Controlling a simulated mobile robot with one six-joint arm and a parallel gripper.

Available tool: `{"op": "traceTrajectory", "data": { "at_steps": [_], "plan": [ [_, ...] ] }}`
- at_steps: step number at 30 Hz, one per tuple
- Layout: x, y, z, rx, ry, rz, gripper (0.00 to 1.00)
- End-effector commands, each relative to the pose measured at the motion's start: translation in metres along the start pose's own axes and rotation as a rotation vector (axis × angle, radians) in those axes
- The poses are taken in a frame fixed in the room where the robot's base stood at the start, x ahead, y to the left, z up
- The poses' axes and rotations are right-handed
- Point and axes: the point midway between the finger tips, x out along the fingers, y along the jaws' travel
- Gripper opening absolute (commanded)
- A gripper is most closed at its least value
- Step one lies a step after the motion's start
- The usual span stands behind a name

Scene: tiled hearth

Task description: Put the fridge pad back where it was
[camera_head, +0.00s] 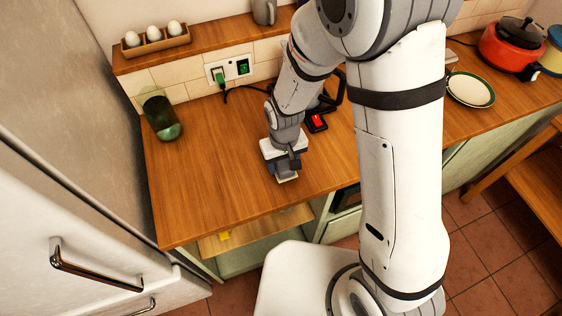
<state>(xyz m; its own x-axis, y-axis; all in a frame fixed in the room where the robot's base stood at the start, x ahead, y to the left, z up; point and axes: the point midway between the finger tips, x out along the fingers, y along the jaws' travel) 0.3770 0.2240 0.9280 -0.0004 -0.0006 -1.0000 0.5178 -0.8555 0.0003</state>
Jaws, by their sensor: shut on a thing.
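My gripper (286,165) points down over the wooden counter, left of the middle of the picture. It is shut on a small, pale, flat thing, which I take to be the fridge pad (288,178); only its light edge shows below the fingers. The gripper hides most of it, and I cannot tell whether it touches the counter. The white fridge (95,215) stands at the left, apart from my gripper, with a metal handle (95,270) on its front.
A green glass (161,118) stands on the counter (210,180) near the fridge. A black thing with a red part (317,121) is behind my gripper. Eggs in a holder (156,42) are on the shelf. A plate (470,90) and red pot (508,50) are right. Counter left of my gripper is clear.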

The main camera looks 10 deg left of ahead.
Motion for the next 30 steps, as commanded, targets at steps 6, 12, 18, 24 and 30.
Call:
{"op": "traceTrajectory", "data": {
  "at_steps": [6,12,18,24,30],
  "plan": [
    [0.0094,-0.0003,0.0,-0.001,0.001,0.0,0.31],
    [0.0106,-0.0005,0.0,-0.001,0.001,0.0,0.31],
    [0.0119,-0.0007,0.0,-0.001,0.001,0.0,0.61],
    [0.0118,-0.0008,0.0,-0.002,0.001,0.0,0.74],
    [0.011,-0.001,0.0,-0.002,0.001,0.0,0.74]
  ]
}}
